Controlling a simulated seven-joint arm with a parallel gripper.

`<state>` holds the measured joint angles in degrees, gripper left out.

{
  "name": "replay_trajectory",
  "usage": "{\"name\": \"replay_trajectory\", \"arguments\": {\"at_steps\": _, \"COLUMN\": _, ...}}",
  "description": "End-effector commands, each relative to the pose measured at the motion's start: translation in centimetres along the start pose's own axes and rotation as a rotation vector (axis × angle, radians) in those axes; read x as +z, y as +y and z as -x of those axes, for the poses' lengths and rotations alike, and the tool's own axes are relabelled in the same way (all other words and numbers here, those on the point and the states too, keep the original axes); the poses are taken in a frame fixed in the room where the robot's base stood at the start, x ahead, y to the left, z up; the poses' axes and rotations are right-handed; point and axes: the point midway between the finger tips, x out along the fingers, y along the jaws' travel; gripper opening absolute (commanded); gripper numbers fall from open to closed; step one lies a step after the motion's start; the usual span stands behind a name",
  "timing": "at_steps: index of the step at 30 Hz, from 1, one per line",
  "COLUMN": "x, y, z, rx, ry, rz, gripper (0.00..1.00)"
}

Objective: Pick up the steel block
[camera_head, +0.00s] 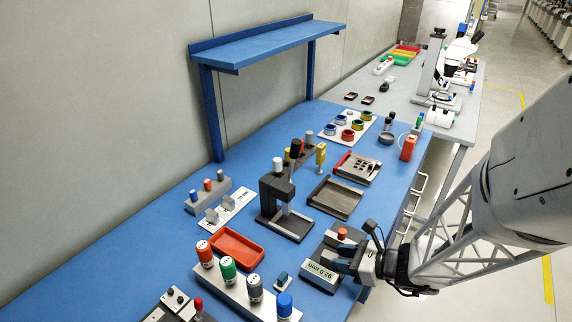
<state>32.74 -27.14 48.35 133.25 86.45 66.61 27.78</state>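A grey, steel-looking block (321,275) with a label that seems to read "92.0 mm" is on the near right part of the blue bench, close to its right edge. I cannot tell for sure that it is the steel block. My gripper (338,260) reaches in from the right, over or against the top of this grey piece. Its dark fingers point left. They are small and partly merge with the things around them, so the gap between them and anything in it cannot be made out. A red-orange knob (341,233) stands just behind the fingers.
A black press (276,205) stands left of my gripper, with a dark tray (335,197) behind. A red tray (236,247) and a rack of coloured capped cylinders (228,268) are at the left front. A blue shelf (262,46) stands at the wall. Bare bench lies at left.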

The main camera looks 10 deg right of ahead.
Motion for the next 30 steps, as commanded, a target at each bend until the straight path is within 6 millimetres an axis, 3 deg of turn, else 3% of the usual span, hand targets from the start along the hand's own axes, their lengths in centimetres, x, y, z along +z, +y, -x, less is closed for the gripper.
{"name": "replay_trajectory", "arguments": {"at_steps": 12, "x": 0.0, "y": 0.0, "z": -2.3, "rx": 0.001, "ry": 0.000, "rz": 0.000, "gripper": 0.38}}
{"name": "replay_trajectory", "arguments": {"at_steps": 30, "x": 0.0, "y": 0.0, "z": -2.7, "rx": 0.000, "ry": 0.000, "rz": 0.000, "gripper": 0.38}}
